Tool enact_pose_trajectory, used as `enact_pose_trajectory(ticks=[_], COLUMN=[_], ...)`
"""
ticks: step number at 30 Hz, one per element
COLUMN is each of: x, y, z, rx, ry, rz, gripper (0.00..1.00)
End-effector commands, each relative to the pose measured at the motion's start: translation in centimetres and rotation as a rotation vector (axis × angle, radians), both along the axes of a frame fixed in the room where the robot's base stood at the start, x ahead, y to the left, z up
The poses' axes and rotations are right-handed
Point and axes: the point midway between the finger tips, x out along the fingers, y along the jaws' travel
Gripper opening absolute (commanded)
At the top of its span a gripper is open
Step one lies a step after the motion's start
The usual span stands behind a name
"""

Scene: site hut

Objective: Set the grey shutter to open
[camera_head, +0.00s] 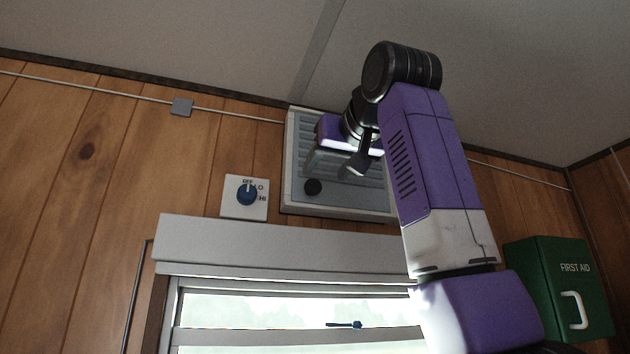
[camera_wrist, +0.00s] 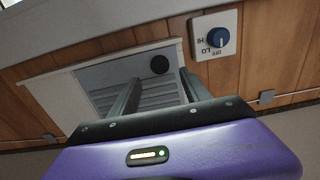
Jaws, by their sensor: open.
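The grey shutter (camera_head: 296,150) is a framed panel of horizontal slats, high on the wood wall above the window. A dark round knob (camera_head: 313,187) sits at its lower left. My gripper (camera_head: 332,172) is in front of the shutter, open, and partly covers it; my arm hides its right side. In the wrist view, the shutter's slats (camera_wrist: 155,97) and the knob (camera_wrist: 160,64) show upside down beyond my two spread fingers (camera_wrist: 160,80). Nothing is between the fingers. The knob appears past the fingertips, and I cannot tell how far the slats are turned.
A white plate with a blue dial (camera_head: 246,195), marked OFF, LO and HI, is left of the shutter. A window (camera_head: 290,310) under a pale header (camera_head: 280,245) is below. A green first aid box (camera_head: 560,290) hangs at right. A cable with a small grey box (camera_head: 181,107) runs above.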

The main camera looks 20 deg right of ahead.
Motion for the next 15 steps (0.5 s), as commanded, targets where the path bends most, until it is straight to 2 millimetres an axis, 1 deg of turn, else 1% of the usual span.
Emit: enact_pose_trajectory(ticks=[3, 9, 12, 15], x=[1.9, 4.8, 5.9, 6.5], y=[0.0, 0.0, 0.1, 0.1], z=[0.2, 0.3, 0.2, 0.1], rx=[0.000, -0.001, -0.001, -0.001], ry=[0.002, 0.001, 0.000, -0.001], rz=[0.000, 0.001, 0.001, 0.001], gripper=[0.55, 0.55, 0.55, 0.55])
